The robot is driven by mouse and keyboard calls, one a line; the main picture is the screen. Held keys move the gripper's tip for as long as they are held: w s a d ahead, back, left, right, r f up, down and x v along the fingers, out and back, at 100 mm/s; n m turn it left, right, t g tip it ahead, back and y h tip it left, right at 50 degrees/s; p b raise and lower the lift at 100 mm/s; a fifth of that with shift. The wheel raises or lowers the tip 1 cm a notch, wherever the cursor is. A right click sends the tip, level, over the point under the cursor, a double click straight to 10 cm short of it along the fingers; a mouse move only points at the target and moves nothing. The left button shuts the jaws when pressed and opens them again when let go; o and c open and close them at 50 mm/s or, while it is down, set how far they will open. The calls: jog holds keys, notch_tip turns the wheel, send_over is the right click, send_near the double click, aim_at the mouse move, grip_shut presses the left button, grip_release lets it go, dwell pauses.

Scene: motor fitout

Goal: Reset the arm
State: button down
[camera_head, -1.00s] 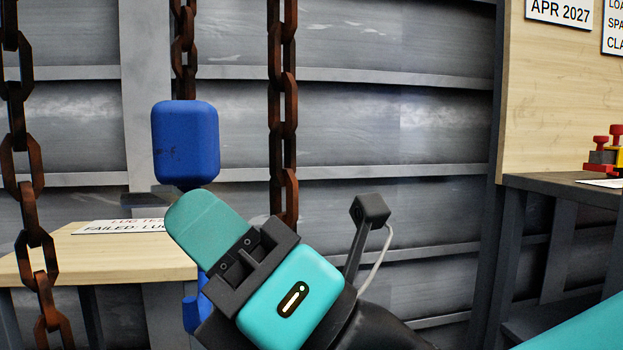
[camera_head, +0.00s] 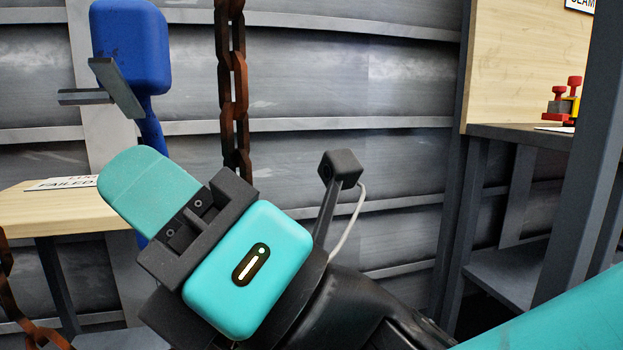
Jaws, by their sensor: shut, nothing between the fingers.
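My gripper (camera_head: 128,172) is in the left half of the view, with its teal finger surface pointing up and left. It is shut and holds nothing. Only one broad finger face shows clearly; the other finger is hidden. The dark mount and teal housing with a small lit indicator sit behind the fingers, lower right. My arm runs from there toward the lower right.
A blue block (camera_head: 130,45) with a blue stem stands behind my fingertips, a grey bracket (camera_head: 115,88) in front of it. A rusty chain (camera_head: 232,90) hangs beside it. A wooden bench (camera_head: 60,215) is left. A dark shelf (camera_head: 515,137) and grey post (camera_head: 590,170) are right.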

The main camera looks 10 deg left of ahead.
jog(key=w+b+v, duration=0.1)
jog(key=b+v, duration=0.3)
jog(key=v, duration=0.5)
jog(key=w+d+m+t+h+p, duration=0.35)
jog(key=w+m+t+h, duration=0.35)
jog(key=w+m+t, duration=0.45)
jog(key=w+d+f+m+g+h+p, duration=0.25)
jog(key=d+f+m+h, duration=0.3)
jog(key=m, duration=0.45)
jog(key=w+d+f+m+g+h+p, duration=0.1)
jog(key=d+f+m+g+h+p, duration=0.2)
jog(key=d+m+h, duration=0.45)
jog(key=s+d+m+g+p, duration=0.35)
jog(key=s+m+g, duration=0.45)
jog(key=s, duration=0.5)
notch_tip(320, 180, up, 37)
jog(key=g+p, duration=0.1)
jog(key=p, duration=3.5)
jog(key=shift+n+p, duration=0.4)
